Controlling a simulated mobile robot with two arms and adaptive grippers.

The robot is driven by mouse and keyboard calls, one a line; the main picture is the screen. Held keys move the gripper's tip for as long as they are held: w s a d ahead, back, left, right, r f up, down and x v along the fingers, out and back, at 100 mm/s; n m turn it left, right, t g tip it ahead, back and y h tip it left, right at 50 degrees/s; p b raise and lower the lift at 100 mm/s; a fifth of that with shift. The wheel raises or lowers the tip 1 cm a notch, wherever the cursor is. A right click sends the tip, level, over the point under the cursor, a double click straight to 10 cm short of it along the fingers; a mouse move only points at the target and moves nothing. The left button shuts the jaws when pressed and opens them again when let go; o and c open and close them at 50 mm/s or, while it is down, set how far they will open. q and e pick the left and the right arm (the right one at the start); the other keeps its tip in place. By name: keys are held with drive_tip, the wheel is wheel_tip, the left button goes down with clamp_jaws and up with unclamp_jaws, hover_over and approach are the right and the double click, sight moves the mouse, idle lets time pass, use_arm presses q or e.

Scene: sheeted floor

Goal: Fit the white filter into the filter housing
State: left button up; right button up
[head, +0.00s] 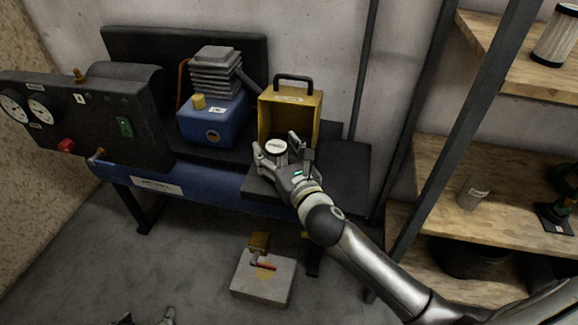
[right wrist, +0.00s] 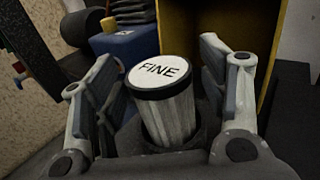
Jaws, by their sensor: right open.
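The white filter (head: 276,147) is a pleated cylinder with a dark rim and a white top reading FINE. It also shows in the right wrist view (right wrist: 165,112), slightly tilted in the picture. My right gripper (head: 279,143) is open, its fingers on either side of the filter, with a gap visible on the left side in the wrist view. The filter's lower end is hidden by the gripper. The yellow open-fronted box (head: 303,108) with a black handle, which looks like the filter housing, stands just behind. A small part of my left gripper (head: 150,318) shows at the bottom edge.
The blue compressor (head: 212,122) stands left of the yellow box on the blue bench tank (head: 190,182). A black gauge panel (head: 85,125) is at the left. A grey block with a red-handled valve (head: 262,278) lies on the floor. Wooden shelves (head: 480,180) stand right.

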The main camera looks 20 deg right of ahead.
use_arm(q)
drive_tip(key=shift+s+a+f+g+y+p, duration=0.15)
drive_tip(key=shift+s+a+f+g, duration=0.25)
drive_tip(key=shift+s, duration=0.45)
drive_tip(key=shift+s+a+f+g+y+p, duration=0.1)
drive_tip(key=shift+s+a+f+g+p, duration=0.15)
drive_tip(key=shift+s+g, duration=0.5)
drive_tip(key=shift+s+a+f+g+y+p, duration=0.1)
drive_tip(key=shift+s+a+f+g, duration=0.25)
drive_tip(key=shift+s, duration=0.65)
use_arm(e)
drive_tip(key=s, duration=1.1)
drive_tip(key=shift+s+d, duration=0.15)
drive_tip(key=shift+d, duration=0.3)
use_arm(q)
drive_tip(key=shift+d+f, duration=0.1)
drive_tip(key=shift+d, duration=0.05)
